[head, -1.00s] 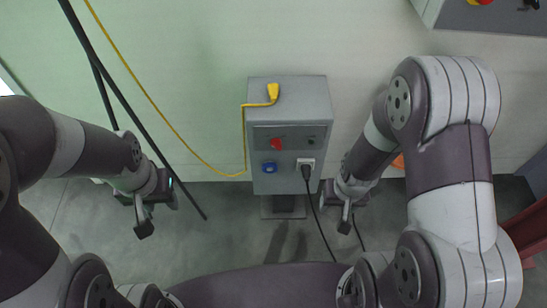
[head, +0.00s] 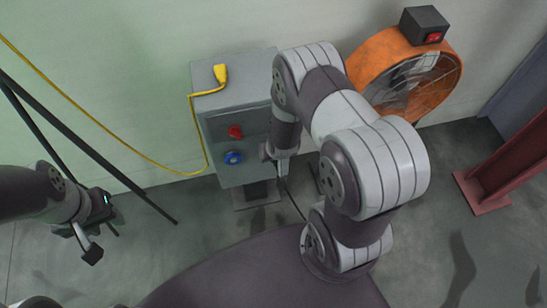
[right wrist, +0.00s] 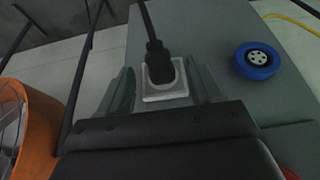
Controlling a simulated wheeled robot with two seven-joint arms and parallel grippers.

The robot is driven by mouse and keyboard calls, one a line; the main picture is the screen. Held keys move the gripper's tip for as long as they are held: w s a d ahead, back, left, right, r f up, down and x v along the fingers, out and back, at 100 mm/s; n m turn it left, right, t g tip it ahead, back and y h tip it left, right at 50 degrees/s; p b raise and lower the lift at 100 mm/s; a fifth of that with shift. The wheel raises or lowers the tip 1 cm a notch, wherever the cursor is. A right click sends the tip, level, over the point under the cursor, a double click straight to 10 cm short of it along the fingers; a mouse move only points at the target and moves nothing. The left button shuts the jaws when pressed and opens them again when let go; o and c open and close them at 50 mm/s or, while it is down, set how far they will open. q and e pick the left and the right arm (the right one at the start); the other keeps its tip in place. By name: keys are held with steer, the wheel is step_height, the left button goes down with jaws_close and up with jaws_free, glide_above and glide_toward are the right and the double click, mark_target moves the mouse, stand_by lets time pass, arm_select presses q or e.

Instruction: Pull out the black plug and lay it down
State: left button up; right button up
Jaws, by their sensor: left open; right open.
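The black plug (right wrist: 158,62) sits in a white socket (right wrist: 166,95) on the grey box's front, with its black cable running away from it, as the right wrist view shows. My right gripper (right wrist: 160,76) is open, with one finger on each side of the plug and socket; I cannot tell whether either finger touches. In the head view my right gripper (head: 274,158) is at the right side of the grey box (head: 228,110), and my arm hides the plug and socket. My left gripper (head: 103,243) is open and empty, well left of the box.
A yellow plug (head: 220,74) with its cable lies on top of the box. A red part (head: 235,132) and a blue socket (head: 233,157) are on its front. An orange fan (head: 375,60) stands right of it. Dark poles (head: 100,155) lean at the left.

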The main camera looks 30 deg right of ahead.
steer(key=shift+x, duration=0.8)
steer(key=shift+r, duration=0.15)
steer(key=shift+c, duration=0.6)
steer(key=c, duration=1)
arm_select(q)
steer(key=shift+f, duration=0.25)
arm_select(e)
steer(key=shift+c, duration=0.2)
